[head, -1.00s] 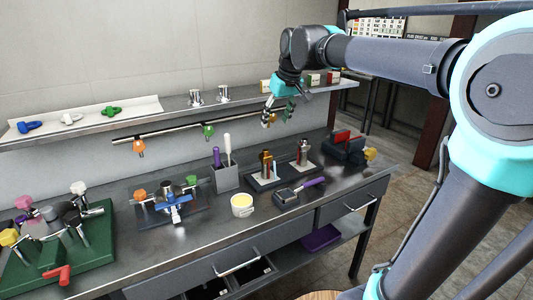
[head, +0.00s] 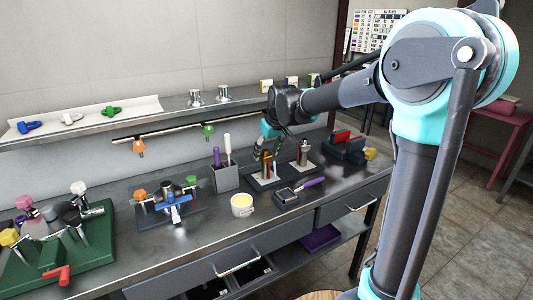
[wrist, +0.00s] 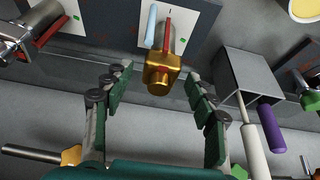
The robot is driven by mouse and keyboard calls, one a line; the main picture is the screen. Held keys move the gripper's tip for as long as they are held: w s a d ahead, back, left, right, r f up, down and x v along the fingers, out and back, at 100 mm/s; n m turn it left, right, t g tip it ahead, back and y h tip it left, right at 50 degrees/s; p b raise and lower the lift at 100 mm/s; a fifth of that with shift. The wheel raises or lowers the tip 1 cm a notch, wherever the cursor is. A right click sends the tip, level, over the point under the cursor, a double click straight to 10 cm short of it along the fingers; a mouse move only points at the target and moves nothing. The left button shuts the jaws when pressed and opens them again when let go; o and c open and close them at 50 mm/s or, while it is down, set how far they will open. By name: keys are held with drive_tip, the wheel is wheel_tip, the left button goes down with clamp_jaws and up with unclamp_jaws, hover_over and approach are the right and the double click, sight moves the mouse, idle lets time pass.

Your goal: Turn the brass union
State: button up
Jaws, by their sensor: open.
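The brass union (wrist: 162,76) is a gold, squarish fitting on an upright piece with a red strip, on a white plate. In the head view the union (head: 266,158) stands upright at the bench's back, partly covered by my gripper (head: 261,149). In the wrist view my gripper (wrist: 158,84) is open. Its green-padded fingers lie to either side of the union's near end, with gaps on both sides. I see no contact, and cannot tell how deep the union sits between the fingers.
A steel fitting (head: 303,153) with a red strip stands right of the union. A grey holder (head: 226,178) with purple and white handles stands left. A yellow-filled cup (head: 242,211) and a purple-handled tool (head: 287,197) are in front. A rail (head: 178,133) runs behind.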

drive_tip(key=shift+f, duration=0.2)
drive_tip(key=c, duration=1.2)
drive_tip(key=shift+o, duration=0.2)
drive_tip(key=shift+a+m, duration=0.1)
drive_tip(key=shift+m, duration=0.2)
drive_tip(key=m+h, duration=0.1)
drive_tip(key=m, duration=0.2)
drive_tip(key=shift+a+t+h, duration=0.1)
drive_tip(key=shift+t+h, duration=0.2)
drive_tip(key=shift+a+m+h, duration=0.1)
drive_tip(key=shift+m+h, duration=0.7)
drive_tip(key=shift+m, duration=1.5)
